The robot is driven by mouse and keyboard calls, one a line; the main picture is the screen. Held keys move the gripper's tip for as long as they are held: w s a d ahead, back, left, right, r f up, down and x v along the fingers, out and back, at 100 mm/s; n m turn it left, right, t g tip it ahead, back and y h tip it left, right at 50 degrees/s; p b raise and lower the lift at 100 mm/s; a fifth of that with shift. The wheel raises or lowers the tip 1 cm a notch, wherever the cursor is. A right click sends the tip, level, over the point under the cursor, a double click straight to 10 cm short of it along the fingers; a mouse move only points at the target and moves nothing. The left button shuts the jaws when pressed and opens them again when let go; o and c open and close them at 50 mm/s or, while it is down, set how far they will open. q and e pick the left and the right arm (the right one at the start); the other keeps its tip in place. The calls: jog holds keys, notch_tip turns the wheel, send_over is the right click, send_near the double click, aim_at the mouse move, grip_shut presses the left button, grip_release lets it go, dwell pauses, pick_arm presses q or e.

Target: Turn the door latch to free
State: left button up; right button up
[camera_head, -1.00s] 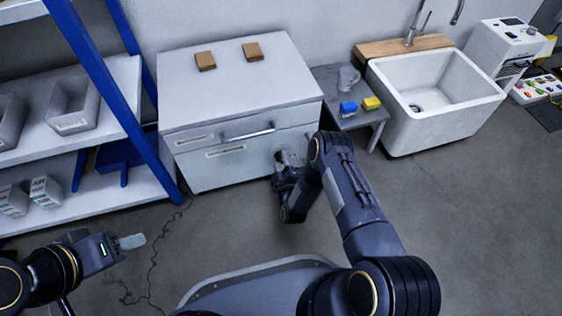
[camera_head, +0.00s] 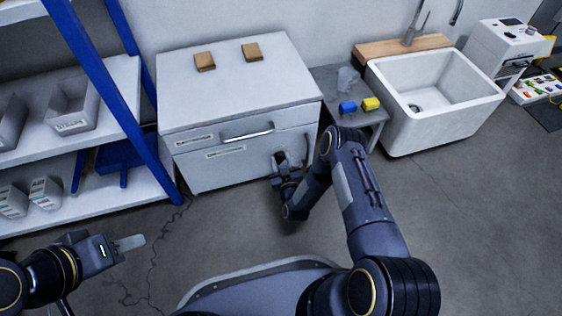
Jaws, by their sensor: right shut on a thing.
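A white cabinet (camera_head: 225,172) stands against the wall, with an upper drawer that has a bar handle (camera_head: 247,137) and a lower door front. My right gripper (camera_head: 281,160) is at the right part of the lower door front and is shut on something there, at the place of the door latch. The latch itself is mostly hidden by the gripper, so its angle cannot be made out. A dark vertical handle shows just right of the gripper. My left gripper (camera_head: 130,242) is low at the left, over the floor and away from the cabinet; its finger gap is not clear.
Two brown blocks (camera_head: 205,61) lie on the cabinet top. A blue-framed shelf (camera_head: 112,85) with bins is at the left.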

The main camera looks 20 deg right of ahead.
jog(key=m, duration=0.4)
jog(key=shift+d+y, duration=0.15)
jog(key=shift+y, duration=0.15)
jog(key=shift+m+y, duration=0.3)
jog(key=shift+m, duration=1.7)
jog(key=o, duration=1)
jog(key=shift+s, duration=0.1)
